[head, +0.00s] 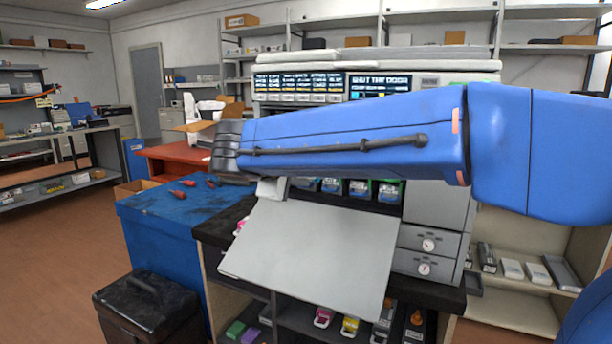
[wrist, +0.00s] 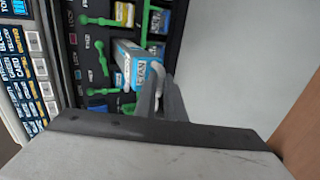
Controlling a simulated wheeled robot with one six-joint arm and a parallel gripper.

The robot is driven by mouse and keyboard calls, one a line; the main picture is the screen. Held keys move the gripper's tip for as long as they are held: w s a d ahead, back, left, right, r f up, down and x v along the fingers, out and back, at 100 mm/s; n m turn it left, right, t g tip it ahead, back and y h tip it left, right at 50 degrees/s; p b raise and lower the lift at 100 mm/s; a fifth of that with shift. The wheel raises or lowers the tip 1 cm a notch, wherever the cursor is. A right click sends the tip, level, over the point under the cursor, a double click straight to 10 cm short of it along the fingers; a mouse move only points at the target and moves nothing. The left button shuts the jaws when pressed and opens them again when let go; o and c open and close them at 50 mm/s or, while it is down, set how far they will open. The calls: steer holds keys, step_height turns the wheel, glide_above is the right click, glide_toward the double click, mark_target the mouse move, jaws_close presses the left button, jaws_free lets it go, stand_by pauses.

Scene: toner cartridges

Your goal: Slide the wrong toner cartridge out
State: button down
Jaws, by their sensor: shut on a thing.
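A light-blue and white cartridge (wrist: 130,58), its label seeming to read CYAN, juts out of the dark slot bay in the wrist view. My gripper (wrist: 160,82) is shut on the pale handle at its near end. Other cartridges sit in the bay beside it: a yellow-labelled one (wrist: 124,14) and a blue one (wrist: 158,20). Green levers (wrist: 101,58) stand along the slots. In the head view, several cartridges (head: 360,188) show in the printer (head: 437,212) below my blue arm. My fingertips and the held cartridge are hard to make out there.
The printer's grey door (head: 310,262) hangs open in front of the bay; its panel also shows in the wrist view (wrist: 235,60). A blue cabinet (head: 165,250) with red-handled tools stands left. Shelves below hold pink and yellow items. A black bin (head: 148,305) stands on the floor.

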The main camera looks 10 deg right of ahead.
steer(key=shift+s+a, duration=0.4)
steer(key=shift+s, duration=0.2)
steer(key=c, duration=1.8)
jaws_free()
steer(key=shift+o, duration=0.2)
steer(key=o, duration=0.4)
steer(key=v, duration=0.7)
